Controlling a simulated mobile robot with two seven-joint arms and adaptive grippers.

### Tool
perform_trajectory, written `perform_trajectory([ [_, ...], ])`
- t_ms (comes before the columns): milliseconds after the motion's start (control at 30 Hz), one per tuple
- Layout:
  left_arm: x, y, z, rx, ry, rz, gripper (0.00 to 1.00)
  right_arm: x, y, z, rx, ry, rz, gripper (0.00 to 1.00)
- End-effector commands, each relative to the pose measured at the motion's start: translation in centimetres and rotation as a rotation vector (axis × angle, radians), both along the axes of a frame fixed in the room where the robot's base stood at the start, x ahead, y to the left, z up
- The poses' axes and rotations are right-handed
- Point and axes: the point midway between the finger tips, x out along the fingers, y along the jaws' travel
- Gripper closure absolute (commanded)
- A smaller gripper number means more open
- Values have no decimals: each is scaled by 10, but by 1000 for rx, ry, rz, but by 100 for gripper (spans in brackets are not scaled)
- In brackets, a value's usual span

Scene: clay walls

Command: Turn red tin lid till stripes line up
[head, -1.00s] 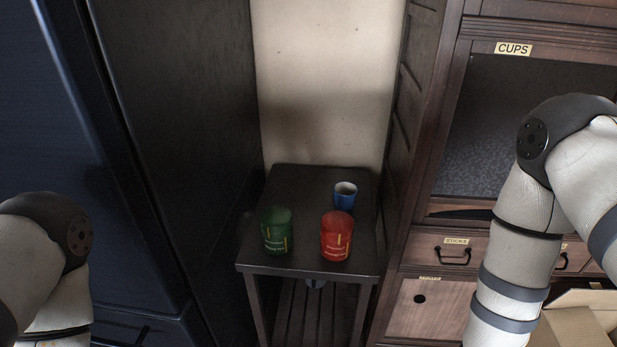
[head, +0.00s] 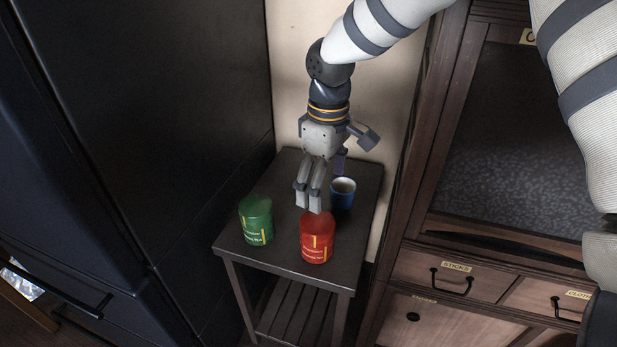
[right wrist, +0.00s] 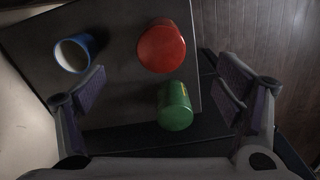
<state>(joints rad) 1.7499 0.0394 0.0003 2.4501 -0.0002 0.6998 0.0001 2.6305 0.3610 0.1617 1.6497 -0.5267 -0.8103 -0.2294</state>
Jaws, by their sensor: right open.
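The red tin (head: 317,246) stands upright near the front right of a small dark table (head: 283,260). A short yellow stripe on its upper part appears left of another yellow stripe lower on its side. My right gripper (head: 309,198) is above and just behind the red tin in the head view, open and apart from it. In the right wrist view the jaws (right wrist: 165,92) are spread wide, with the red tin (right wrist: 161,47) seen from above beyond them. My left gripper is not in view.
A green tin (head: 256,220) stands left of the red tin. A blue cup (head: 342,192) stands behind it, close to my right gripper. A dark tall cabinet (head: 180,110) rises on the left; wooden drawers (head: 460,275) are on the right.

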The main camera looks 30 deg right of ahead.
Motion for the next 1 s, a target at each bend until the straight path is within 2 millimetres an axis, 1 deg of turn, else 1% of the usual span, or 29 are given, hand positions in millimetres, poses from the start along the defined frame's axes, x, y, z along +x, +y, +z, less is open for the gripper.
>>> perform_trajectory([
  [67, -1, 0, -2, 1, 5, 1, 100, 0, -1, -8, -1, 5, 0, 15],
  [133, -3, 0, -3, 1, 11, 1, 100, -1, 0, -22, 0, 8, -1, 15],
  [300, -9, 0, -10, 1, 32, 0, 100, -2, 0, -67, -1, 12, -1, 15],
  [400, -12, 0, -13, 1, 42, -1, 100, -1, 0, -90, 0, 9, -1, 15],
  [500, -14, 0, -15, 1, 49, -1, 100, -1, 0, -106, 1, 6, 0, 15],
  [600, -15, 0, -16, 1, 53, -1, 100, -1, 0, -116, 0, 4, -1, 15],
  [667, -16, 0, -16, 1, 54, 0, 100, 0, 0, -119, 1, 2, -2, 15],
  [933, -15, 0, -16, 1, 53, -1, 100, 0, 0, -120, 0, -1, -1, 15],
  [967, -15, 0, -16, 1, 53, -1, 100, 0, 0, -120, 0, -1, -1, 22],
  [1000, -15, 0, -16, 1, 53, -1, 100, 0, 0, -120, 0, 0, -1, 31],
])
